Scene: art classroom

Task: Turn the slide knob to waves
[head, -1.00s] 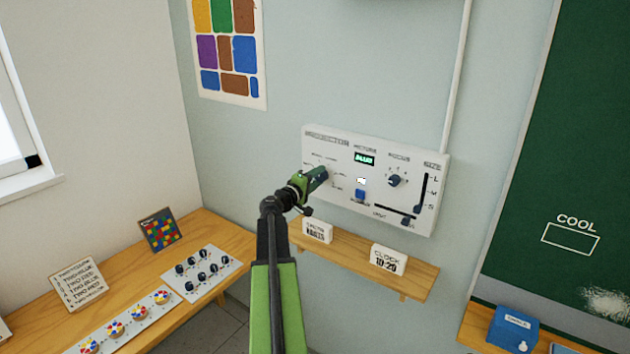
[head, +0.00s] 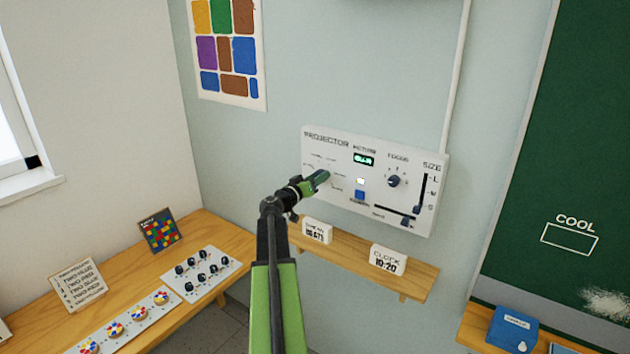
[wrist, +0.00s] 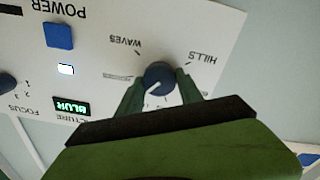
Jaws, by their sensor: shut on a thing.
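The white projector panel (head: 325,150) is on the wall, with the slide knob at its left side. In the head view my gripper (head: 322,177) covers the knob. In the wrist view the dark blue slide knob (wrist: 160,76) sits between the two green fingers of my gripper (wrist: 160,90), which are shut on it. Its white pointer line slants down and left in that view. The upside-down label WAVES (wrist: 125,42) is above and left of the knob, and HILLS (wrist: 203,55) above and right. Other labels around the knob are too small or partly hidden to read.
A wooden shelf (head: 345,256) with two small signs is below. A side table (head: 215,232) with control boards stands at left.

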